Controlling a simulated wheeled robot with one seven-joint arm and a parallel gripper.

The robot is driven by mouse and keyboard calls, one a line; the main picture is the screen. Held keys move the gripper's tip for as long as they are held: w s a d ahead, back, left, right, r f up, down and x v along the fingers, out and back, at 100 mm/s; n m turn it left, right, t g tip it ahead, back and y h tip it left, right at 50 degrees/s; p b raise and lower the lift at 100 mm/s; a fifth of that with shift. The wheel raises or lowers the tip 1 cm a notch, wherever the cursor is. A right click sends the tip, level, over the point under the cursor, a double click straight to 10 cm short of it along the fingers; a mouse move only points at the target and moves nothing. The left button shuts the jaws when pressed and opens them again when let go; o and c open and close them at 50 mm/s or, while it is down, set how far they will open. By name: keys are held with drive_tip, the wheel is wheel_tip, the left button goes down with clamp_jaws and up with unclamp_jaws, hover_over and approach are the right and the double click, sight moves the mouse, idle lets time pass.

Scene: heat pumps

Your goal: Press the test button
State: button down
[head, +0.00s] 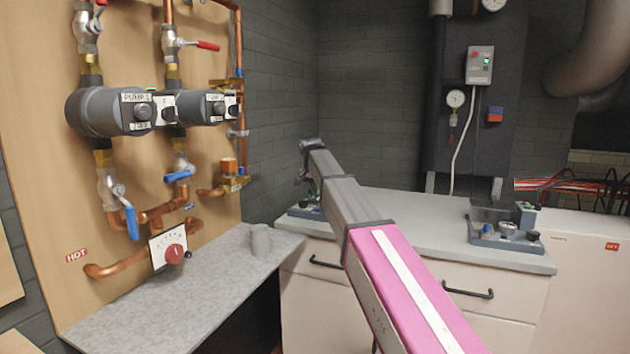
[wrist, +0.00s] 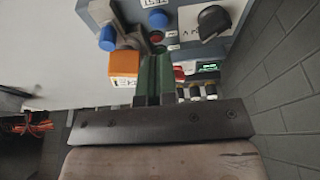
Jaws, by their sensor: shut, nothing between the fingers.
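In the wrist view, a grey-blue control panel (wrist: 183,45) fills the top. It carries a blue round button (wrist: 158,18), a small red button (wrist: 156,36), a black knob (wrist: 212,20), and an orange block (wrist: 123,68) beside another blue cap (wrist: 107,38). Labels are too small to read, so I cannot tell which is the test button. My gripper (wrist: 157,54) has green fingers, shut and empty, with the tips just short of the red button; contact cannot be told. In the head view my arm reaches the back counter and largely hides the panel and gripper.
A lit green display (wrist: 207,67) sits right of my fingers, near a brick wall (wrist: 290,80). In the head view, a tray of parts (head: 505,242) stands on the counter's right. A grey cup (head: 259,241) stands on the left counter below pipes and pumps (head: 110,112).

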sight(317, 210)
drive_tip(key=shift+s+x, duration=0.2)
drive_tip(key=shift+x, duration=1.25)
drive_tip(key=shift+s+x, duration=0.25)
drive_tip(key=shift+x, duration=1.2)
drive_tip(key=shift+a+f, duration=0.1)
drive_tip(key=shift+a, duration=0.05)
drive_tip(key=shift+s+f, duration=0.2)
drive_tip(key=shift+f, duration=0.7)
drive_tip(key=r, duration=0.4)
drive_tip(key=shift+w+r, duration=0.25)
drive_tip(key=shift+r, duration=0.15)
drive_tip(key=d+v, duration=0.1)
drive_tip(key=v, duration=0.9)
drive_tip(key=shift+s+a, duration=0.15)
drive_tip(key=shift+a, duration=0.4)
